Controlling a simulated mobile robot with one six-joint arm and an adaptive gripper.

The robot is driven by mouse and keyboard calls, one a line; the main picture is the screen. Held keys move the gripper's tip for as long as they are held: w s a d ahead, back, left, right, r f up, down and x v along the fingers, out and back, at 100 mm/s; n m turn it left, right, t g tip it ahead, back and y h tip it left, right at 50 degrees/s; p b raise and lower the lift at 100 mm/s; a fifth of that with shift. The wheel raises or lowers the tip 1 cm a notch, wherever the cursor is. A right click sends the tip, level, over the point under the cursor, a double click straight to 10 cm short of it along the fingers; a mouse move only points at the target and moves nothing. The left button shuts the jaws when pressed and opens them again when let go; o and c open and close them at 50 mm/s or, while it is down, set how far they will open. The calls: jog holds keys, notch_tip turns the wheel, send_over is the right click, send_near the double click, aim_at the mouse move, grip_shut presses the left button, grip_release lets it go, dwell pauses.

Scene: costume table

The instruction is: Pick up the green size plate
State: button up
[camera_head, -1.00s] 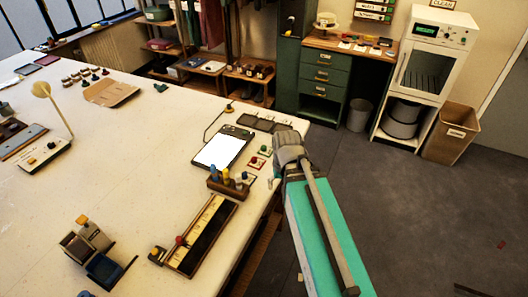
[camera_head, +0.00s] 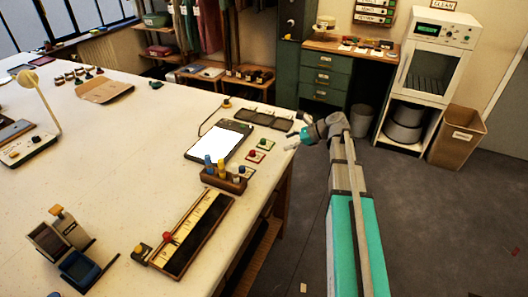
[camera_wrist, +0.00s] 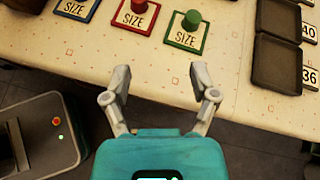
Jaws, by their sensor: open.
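The green size plate (camera_wrist: 187,40) is a small card with a green border, the word SIZE and a green knob, lying near the table's edge in the wrist view. It also shows small in the head view (camera_head: 266,144). The red size plate (camera_wrist: 134,17) lies left of it, then the blue size plate (camera_wrist: 77,9), cut off by the top edge. My gripper (camera_wrist: 158,76) is open and empty. Its fingertips are apart from the plates; the green plate is ahead and slightly right. In the head view my gripper (camera_head: 291,140) is at the table's right edge.
Dark trays (camera_wrist: 276,62) and number tags (camera_wrist: 309,77) lie right of the green plate. In the head view, a bright-screened tablet (camera_head: 214,143) and a wooden peg holder (camera_head: 223,180) stand nearby on the table (camera_head: 120,160). Open floor (camera_head: 420,210) lies to the right.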

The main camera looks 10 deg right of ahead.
jog(key=w+d+m, duration=0.1)
jog(key=w+d+m+t+y+b, duration=0.1)
jog(key=d+m, duration=0.1)
jog(key=shift+w+d+r+m, duration=0.3)
jog(key=shift+w+r, duration=0.05)
jog(key=shift+w, duration=0.05)
jog(key=b, duration=0.3)
send_near(265, 140)
jog(key=x, duration=0.4)
jog(key=shift+w+a+f, duration=0.15)
jog(key=shift+w, duration=0.1)
jog(key=shift+w+a+f+b, duration=0.1)
jog(key=shift+w+a+b, duration=0.1)
jog(key=shift+a+b, duration=0.15)
jog(key=shift+b+x, duration=0.85)
jog(key=shift+x, duration=1.05)
jog(key=shift+w+a+f, duration=0.2)
jog(key=shift+a+f, duration=0.1)
jog(key=shift+a, duration=0.35)
